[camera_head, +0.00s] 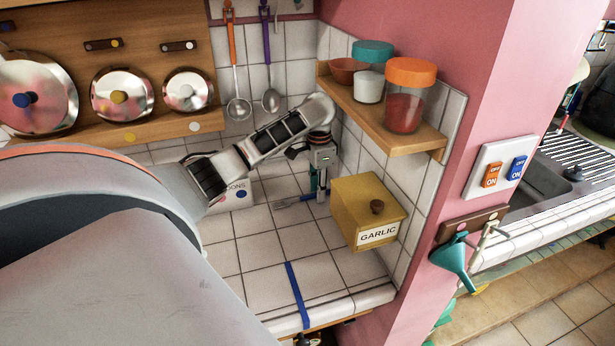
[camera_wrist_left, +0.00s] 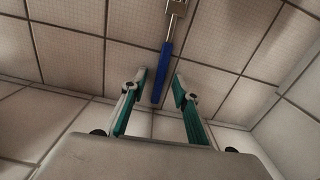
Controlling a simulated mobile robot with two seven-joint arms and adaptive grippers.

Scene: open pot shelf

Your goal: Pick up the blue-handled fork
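The blue-handled fork (camera_head: 293,200) lies on the white tiled counter at the back, left of the yellow GARLIC box. Its tines point left and its handle runs toward my left gripper. My left gripper (camera_head: 319,188) reaches down at the handle end in the head view. In the left wrist view the blue handle of the fork (camera_wrist_left: 163,72) has its end between the two green fingers of the left gripper (camera_wrist_left: 159,82). The fingers are open, with a gap on each side of the handle. My right gripper is not in view.
The yellow GARLIC box (camera_head: 368,211) stands just right of the gripper. A wooden shelf (camera_head: 390,128) with jars is above right. A box (camera_head: 235,195) is partly behind my arm. A blue strip (camera_head: 298,294) lies at the counter's front; the tiles between are clear.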

